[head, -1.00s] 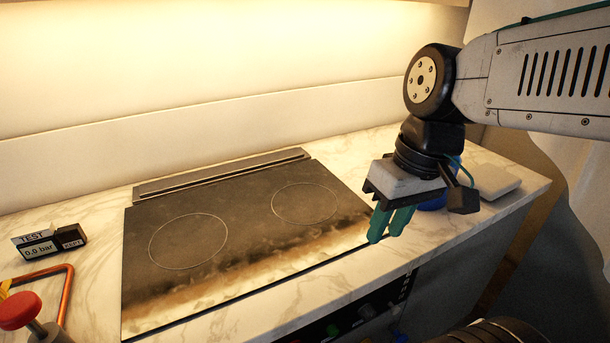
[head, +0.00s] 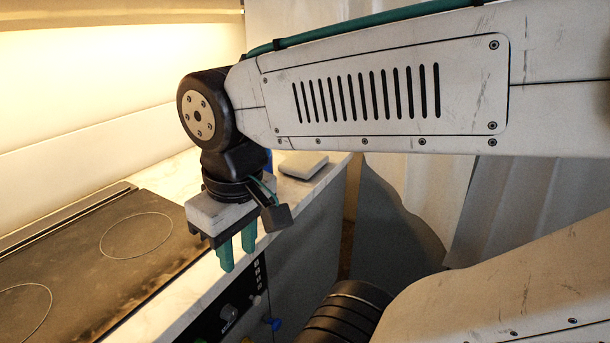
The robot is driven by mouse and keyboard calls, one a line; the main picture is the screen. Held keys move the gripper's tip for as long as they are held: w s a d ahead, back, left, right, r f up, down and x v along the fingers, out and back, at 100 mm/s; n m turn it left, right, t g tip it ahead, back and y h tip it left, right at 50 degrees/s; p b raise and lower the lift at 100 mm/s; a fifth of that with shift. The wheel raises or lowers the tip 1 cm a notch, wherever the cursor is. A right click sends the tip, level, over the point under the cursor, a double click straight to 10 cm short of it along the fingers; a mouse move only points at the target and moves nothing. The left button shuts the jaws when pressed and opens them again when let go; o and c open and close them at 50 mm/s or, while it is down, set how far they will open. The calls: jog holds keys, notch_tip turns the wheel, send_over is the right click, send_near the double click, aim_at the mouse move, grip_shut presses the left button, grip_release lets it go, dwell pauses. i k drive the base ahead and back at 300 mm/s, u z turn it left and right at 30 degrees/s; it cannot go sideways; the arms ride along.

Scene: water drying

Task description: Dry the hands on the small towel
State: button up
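My gripper (head: 237,250) points down in front of the counter's front edge, left of the picture's middle. Its two teal fingers are apart with nothing between them. A small off-white, flat, folded-looking pad (head: 303,165) lies on the far right end of the counter, behind and to the right of my gripper. It may be the small towel; I cannot tell for sure. My gripper does not touch it. Whether the fingers are wet cannot be seen.
The marble counter (head: 180,178) holds a dark, stained cooktop (head: 105,245). A blue object (head: 268,160) is mostly hidden behind my wrist. Knobs line the front panel (head: 228,313). Pale hanging fabric (head: 505,205) is at the right. Open space lies right of the counter.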

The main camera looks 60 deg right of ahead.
aim_at(303, 165)
jog(key=z, duration=0.9)
jog(key=i, duration=0.2)
jog(key=z, duration=0.5)
jog(key=k, duration=1.35)
jog(key=z, duration=0.55)
jog(key=i, duration=1.7)
jog(key=u, duration=0.7)
